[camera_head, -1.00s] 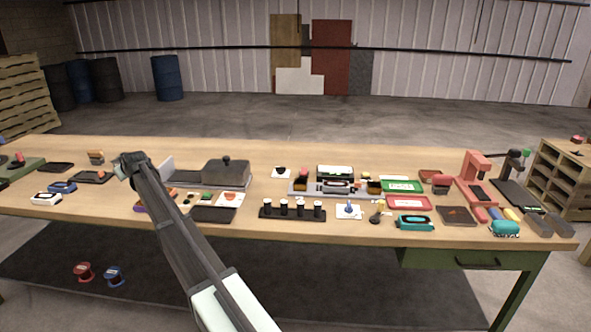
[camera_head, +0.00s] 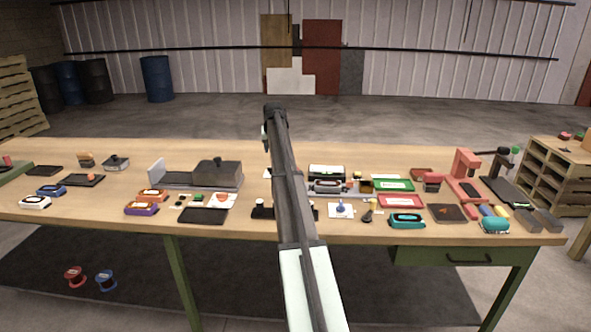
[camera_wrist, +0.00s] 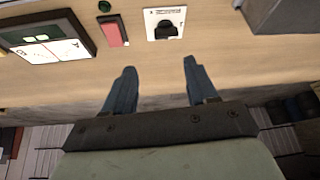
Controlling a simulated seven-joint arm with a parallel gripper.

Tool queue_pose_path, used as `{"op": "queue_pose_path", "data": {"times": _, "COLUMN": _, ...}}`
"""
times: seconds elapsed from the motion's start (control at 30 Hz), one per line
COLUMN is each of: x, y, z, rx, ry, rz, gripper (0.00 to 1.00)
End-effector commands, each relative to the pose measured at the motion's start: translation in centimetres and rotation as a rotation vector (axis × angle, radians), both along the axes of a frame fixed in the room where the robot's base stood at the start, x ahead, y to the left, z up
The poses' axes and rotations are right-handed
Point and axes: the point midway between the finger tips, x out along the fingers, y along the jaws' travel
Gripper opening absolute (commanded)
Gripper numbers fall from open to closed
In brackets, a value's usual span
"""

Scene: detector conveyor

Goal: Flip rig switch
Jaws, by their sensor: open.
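My gripper (camera_wrist: 159,70) is open and empty, its two dark fingers apart above the wood in the wrist view. In the head view it hangs over the far middle of the table (camera_head: 267,138). A white labelled plate with a black knob or switch (camera_wrist: 166,28) lies just beyond the fingertips in the wrist view. It is apart from them. A red block (camera_wrist: 113,30) with a green button (camera_wrist: 104,6) sits to its left. A meter with a lit white face (camera_wrist: 50,50) is farther left. In the head view my arm mostly hides the plate and covers part of the rig (camera_head: 327,172).
A grey lidded box (camera_head: 218,172) stands left of my arm. It shows at the wrist view's top right (camera_wrist: 285,15). Trays and small devices crowd the table's front, including a black rack (camera_head: 262,209) partly behind my arm. The table's far strip (camera_head: 380,153) is clear.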

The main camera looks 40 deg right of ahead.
Motion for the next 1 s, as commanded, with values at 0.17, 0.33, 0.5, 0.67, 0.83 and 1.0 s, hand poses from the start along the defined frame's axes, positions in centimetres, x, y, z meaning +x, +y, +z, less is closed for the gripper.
{"op": "queue_pose_path", "data": {"times": 0.17, "x": -4.0, "y": -5.0, "z": 0.3, "rx": 0.041, "ry": 0.047, "rz": -0.107, "gripper": 0.57}}
{"op": "queue_pose_path", "data": {"times": 0.33, "x": -5.3, "y": -6.4, "z": 0.1, "rx": 0.054, "ry": 0.063, "rz": -0.141, "gripper": 0.57}}
{"op": "queue_pose_path", "data": {"times": 0.5, "x": -4.9, "y": -6.9, "z": -1.4, "rx": 0.055, "ry": 0.065, "rz": -0.143, "gripper": 0.57}}
{"op": "queue_pose_path", "data": {"times": 0.67, "x": -4.1, "y": -7.6, "z": -3.8, "rx": 0.055, "ry": 0.064, "rz": -0.141, "gripper": 0.57}}
{"op": "queue_pose_path", "data": {"times": 0.83, "x": -3.3, "y": -8.4, "z": -6.6, "rx": 0.055, "ry": 0.064, "rz": -0.141, "gripper": 0.57}}
{"op": "queue_pose_path", "data": {"times": 1.0, "x": -2.5, "y": -9.1, "z": -9.2, "rx": 0.054, "ry": 0.063, "rz": -0.141, "gripper": 0.57}}
